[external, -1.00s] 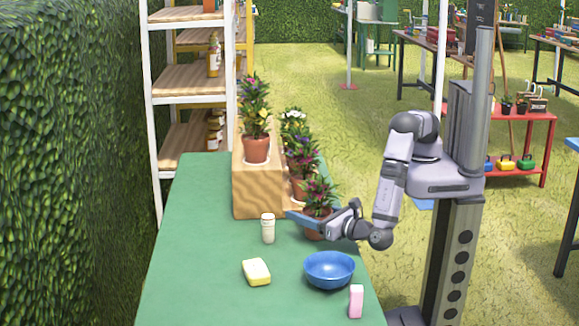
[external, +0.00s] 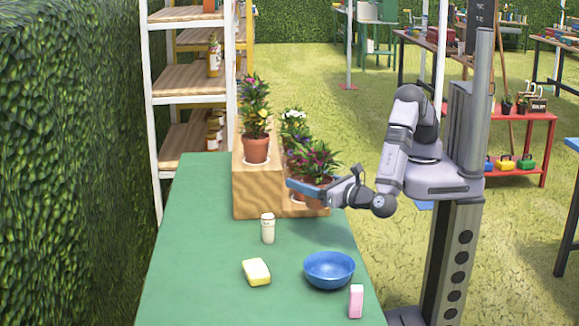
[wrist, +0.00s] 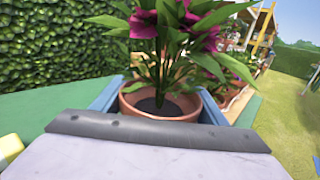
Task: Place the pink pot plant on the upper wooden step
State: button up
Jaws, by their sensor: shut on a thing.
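The pink-flowered plant (external: 318,160) stands in a terracotta pot, upright, and my gripper (external: 316,188) is shut around that pot. In the wrist view the terracotta pot (wrist: 160,103) sits between the blue fingers, with magenta flowers (wrist: 147,22) above. The upper wooden step (external: 257,190) is the tall block to the left and holds one yellow-flowered potted plant (external: 256,148) near its front. A lower wooden step (external: 303,210) is partly hidden behind my gripper and the held plant.
A white-flowered plant (external: 294,122) and other greenery stand behind the held plant on the lower step side. A white-capped jar (external: 268,229), yellow sponge (external: 256,272), blue bowl (external: 329,269) and pink block (external: 356,301) are on the green table (external: 200,240). The table's left side is clear.

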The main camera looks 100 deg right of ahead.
notch_tip(320, 180, up, 22)
jog(key=w+d+r+y, duration=0.1)
jog(key=w+d+r, duration=0.1)
jog(key=w+d, duration=0.7)
jog(key=w+d+f+n+t+y+p, duration=0.1)
jog(key=w+d, duration=0.3)
jog(key=d, duration=0.8)
jog(key=w+d+f+n+t+y, duration=0.15)
jog(key=w+d, duration=0.25)
jog(key=d, duration=0.8)
jog(key=shift+a+f+p, duration=0.1)
jog(key=shift+f+p, duration=0.35)
jog(key=shift+f, duration=6.85)
jog(key=shift+f+b, duration=0.2)
jog(key=shift+b, duration=0.1)
jog(key=o, duration=1.4)
